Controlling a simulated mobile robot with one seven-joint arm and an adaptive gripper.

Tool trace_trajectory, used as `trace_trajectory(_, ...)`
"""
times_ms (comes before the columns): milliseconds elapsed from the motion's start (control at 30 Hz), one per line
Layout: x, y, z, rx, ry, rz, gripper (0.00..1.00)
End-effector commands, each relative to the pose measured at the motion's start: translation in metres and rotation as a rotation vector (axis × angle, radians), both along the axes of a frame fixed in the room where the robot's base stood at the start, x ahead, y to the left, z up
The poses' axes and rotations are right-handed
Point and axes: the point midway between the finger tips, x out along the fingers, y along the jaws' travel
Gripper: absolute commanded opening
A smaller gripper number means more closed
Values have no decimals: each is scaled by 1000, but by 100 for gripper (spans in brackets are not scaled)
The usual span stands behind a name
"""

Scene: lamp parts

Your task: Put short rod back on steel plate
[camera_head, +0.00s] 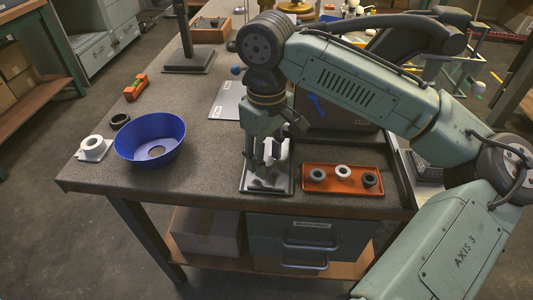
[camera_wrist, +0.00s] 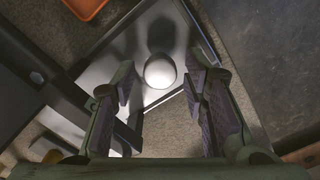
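The steel plate (camera_head: 287,176) lies near the front edge of the bench, under my gripper (camera_head: 265,158). It also shows in the wrist view (camera_wrist: 108,68). A pale, round-topped piece (camera_wrist: 160,72), which looks like the short rod seen end-on, is over the plate. My gripper (camera_wrist: 160,88) is open, with one finger to each side of this piece and visible gaps between. In the head view my fingers cover much of the piece, so its lower end and its contact with the plate are hard to tell.
An orange tray (camera_head: 336,190) with three ring-shaped parts sits right of the plate. A blue bowl (camera_head: 150,140), a dark ring (camera_head: 120,120) and a white ring on a pale square (camera_head: 93,146) are at left. The bench between bowl and plate is clear.

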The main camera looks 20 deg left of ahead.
Motion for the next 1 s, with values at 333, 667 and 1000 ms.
trace_trajectory(333,0,0,1,0,0,0,45)
trace_trajectory(667,0,1,50,2,-2,0,45)
trace_trajectory(1000,0,0,113,-2,-1,-3,45)
